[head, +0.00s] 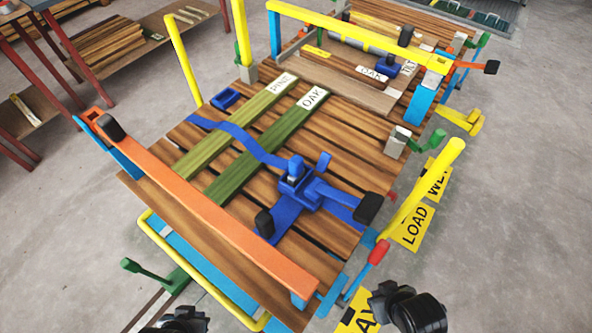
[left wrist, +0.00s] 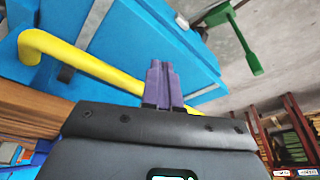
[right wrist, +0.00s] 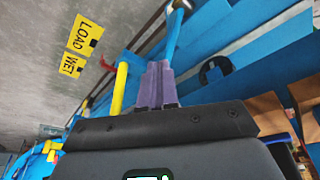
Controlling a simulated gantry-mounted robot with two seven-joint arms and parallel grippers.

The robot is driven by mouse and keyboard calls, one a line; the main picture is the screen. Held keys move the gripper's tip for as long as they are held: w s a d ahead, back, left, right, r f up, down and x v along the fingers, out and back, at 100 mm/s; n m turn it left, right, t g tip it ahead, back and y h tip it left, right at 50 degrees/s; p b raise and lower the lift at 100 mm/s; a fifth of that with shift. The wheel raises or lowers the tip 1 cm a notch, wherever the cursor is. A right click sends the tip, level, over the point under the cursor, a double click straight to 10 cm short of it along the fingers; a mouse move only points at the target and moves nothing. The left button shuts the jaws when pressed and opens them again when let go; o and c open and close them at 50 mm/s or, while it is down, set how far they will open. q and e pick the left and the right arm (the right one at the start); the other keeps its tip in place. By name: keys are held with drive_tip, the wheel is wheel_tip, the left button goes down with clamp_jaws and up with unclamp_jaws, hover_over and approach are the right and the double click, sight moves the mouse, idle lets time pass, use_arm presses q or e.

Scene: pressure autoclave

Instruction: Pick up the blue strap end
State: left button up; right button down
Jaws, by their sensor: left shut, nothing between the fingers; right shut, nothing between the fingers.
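Near the buckle, blue strap lengths end at a black tip (head: 369,208) on the right and a black tip (head: 264,222) on the lower left. I cannot tell which is the strap end. My left gripper (left wrist: 162,84) is shut and empty beside a yellow rail and blue panels. My right gripper (right wrist: 157,84) is shut and empty near blue frame parts. Both are away from the strap.
A second loaded deck stands behind. A small blue block (head: 226,98) lies at the deck's far left.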

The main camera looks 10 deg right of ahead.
use_arm(q)
drive_tip(key=o, duration=1.2)
drive_tip(key=shift+a, duration=0.15)
